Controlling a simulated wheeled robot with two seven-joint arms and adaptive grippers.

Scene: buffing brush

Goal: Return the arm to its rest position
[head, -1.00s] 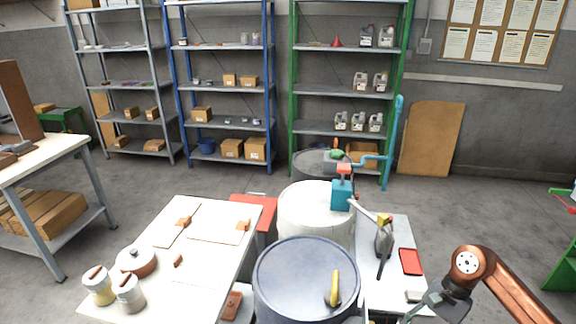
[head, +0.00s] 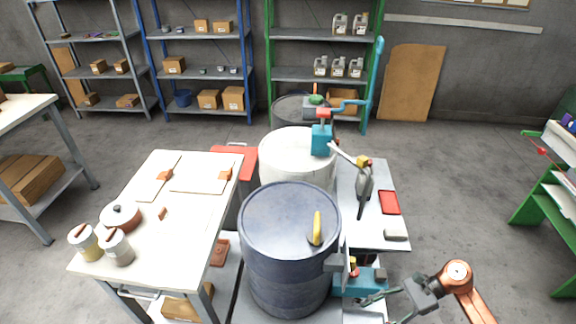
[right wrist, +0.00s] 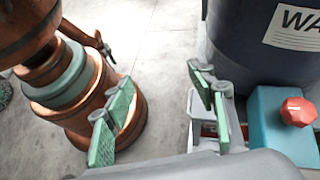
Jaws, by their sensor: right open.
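My right gripper (head: 383,303) is at the lower right in the head view, at the end of my copper-coloured arm, just right of the dark blue drum (head: 285,262). In the right wrist view, my right gripper (right wrist: 168,115) has its green finger pads spread well apart with nothing between them. The floor and part of my copper-coloured body show beyond the fingers. The drum also shows in the right wrist view (right wrist: 255,55), to the right of the fingers. My left gripper is outside both views.
A teal box with a red knob (right wrist: 298,112) stands close to the right of my right gripper. A white table (head: 190,215) with jars and a pot stands at left. A white drum (head: 290,170) is behind the blue one. Open floor (head: 465,190) lies to the right.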

